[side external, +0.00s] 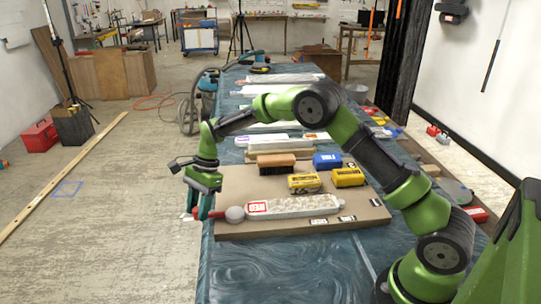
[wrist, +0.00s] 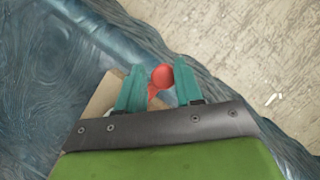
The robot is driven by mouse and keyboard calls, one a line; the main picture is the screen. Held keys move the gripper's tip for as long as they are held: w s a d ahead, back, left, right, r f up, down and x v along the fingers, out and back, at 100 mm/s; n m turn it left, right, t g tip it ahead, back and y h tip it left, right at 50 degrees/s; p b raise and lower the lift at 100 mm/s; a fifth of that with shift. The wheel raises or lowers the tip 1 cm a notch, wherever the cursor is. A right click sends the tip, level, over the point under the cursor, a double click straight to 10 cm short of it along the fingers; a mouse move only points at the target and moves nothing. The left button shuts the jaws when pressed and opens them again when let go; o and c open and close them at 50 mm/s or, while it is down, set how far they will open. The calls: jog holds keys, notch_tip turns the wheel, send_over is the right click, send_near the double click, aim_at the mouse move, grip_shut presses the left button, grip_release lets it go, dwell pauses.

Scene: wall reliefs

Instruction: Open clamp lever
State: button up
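The clamp lever shows as a red ball knob (wrist: 162,76) on a short red arm in the wrist view. It lies between the two teal fingers of my gripper (wrist: 160,84), with a gap visible on the right; contact on the left is unclear. In the side view my gripper (side external: 198,207) points down at the left edge of a tan board (side external: 300,228). A red piece (side external: 214,213) shows just right of the fingers, beside a greyish ball (side external: 235,214). My gripper is open. The clamp's lower part is hidden.
On the board lie a long pale strip with a RED label (side external: 295,207), yellow boxes (side external: 304,183), a blue box (side external: 327,161) and a brown brush (side external: 276,164). The blue table (side external: 290,270) continues behind. Open floor lies to the left.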

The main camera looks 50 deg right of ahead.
grip_shut()
jog(key=shift+d, duration=0.1)
